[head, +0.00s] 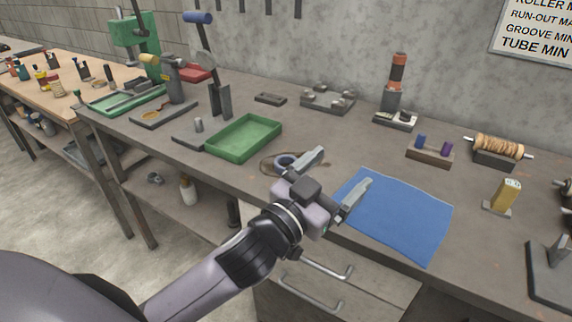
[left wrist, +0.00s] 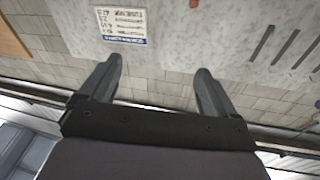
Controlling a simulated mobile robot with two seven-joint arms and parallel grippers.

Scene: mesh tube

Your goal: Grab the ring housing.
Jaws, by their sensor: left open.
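A grey-blue ring (head: 286,161), which looks like the ring housing, lies on the workbench (head: 335,140) beside a thin brown loop, just right of the green tray. My left gripper (head: 333,178) is above the front of the bench, between the ring and the blue cloth. Its two fingers are wide apart with nothing between them. In the head view its left finger partly overlaps the ring's right side. In the left wrist view, the open fingers (left wrist: 157,86) face the wall, and the ring is not visible there. My right gripper is not in view.
A green tray (head: 243,152) stands left of the ring, and a blue cloth (head: 400,215) lies to the right. A grey block (head: 328,99), an orange-and-black column (head: 397,78) and a peg block (head: 430,152) stand behind. The cloth is bare.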

